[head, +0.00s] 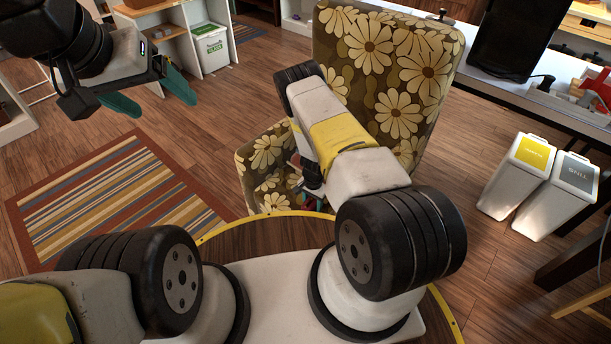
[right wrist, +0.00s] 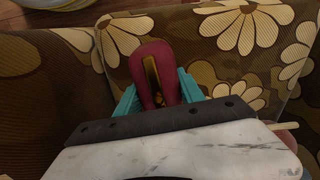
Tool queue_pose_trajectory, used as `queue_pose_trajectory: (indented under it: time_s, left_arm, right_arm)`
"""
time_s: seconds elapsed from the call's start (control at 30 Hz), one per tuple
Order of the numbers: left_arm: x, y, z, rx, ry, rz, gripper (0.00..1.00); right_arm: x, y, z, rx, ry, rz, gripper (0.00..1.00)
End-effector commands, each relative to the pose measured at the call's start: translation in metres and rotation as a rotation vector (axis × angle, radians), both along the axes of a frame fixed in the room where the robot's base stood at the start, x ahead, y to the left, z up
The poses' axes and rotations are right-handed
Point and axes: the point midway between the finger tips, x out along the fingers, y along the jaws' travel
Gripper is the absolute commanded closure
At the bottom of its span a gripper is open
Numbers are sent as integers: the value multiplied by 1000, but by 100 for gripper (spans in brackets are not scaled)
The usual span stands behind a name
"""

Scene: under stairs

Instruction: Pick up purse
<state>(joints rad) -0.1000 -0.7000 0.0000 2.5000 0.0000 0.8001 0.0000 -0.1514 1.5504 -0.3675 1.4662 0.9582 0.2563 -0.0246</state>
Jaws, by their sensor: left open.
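A dark red, rounded object with a gold-patterned panel, which looks like the purse (right wrist: 146,62), is at the flowered chair seat in the right wrist view. My right gripper (right wrist: 158,88) has its teal fingers on either side of it, close to its sides. Whether they press on it I cannot tell, and the purse's lower part is hidden by the gripper body. In the head view my right arm hides most of the purse and gripper. My left gripper (head: 150,97) is open and empty over the floor at upper left.
The flowered armchair (head: 425,90) stands directly ahead. A striped rug (head: 110,200) lies at left. A white bin with a green label (head: 210,48) stands at the back. Two white bins (head: 518,175) (head: 560,195) stand at right, by a white table (head: 480,85).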

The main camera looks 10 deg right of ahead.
Motion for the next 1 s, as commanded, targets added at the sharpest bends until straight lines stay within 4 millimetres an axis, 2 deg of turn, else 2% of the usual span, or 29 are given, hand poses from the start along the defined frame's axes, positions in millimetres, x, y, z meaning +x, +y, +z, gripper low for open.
queue_pose_trajectory:
  time_s: [0.03, 0.13, 0.43, 0.57, 0.8, 1.0]
  left_arm:
    - [0, 0, 0, 0, 0, 0, 22]
    - [0, 0, 0, 0, 0, 0, 22]
    - [0, 0, 0, 0, 0, 0, 22]
    - [0, 0, 0, 0, 0, 0, 22]
    - [0, 0, 0, 0, 0, 0, 22]
    - [0, 0, 0, 0, 0, 0, 22]
  right_arm:
    - [0, 0, 0, 0, 0, 0, 82]
    - [0, 0, 0, 0, 0, 0, 100]
    - [1, 0, 6, 0, -1, 0, 100]
    - [2, 0, 26, 1, -4, 0, 100]
    - [1, 0, 74, 1, -2, 2, 100]
    - [0, 0, 97, 0, 0, 1, 100]
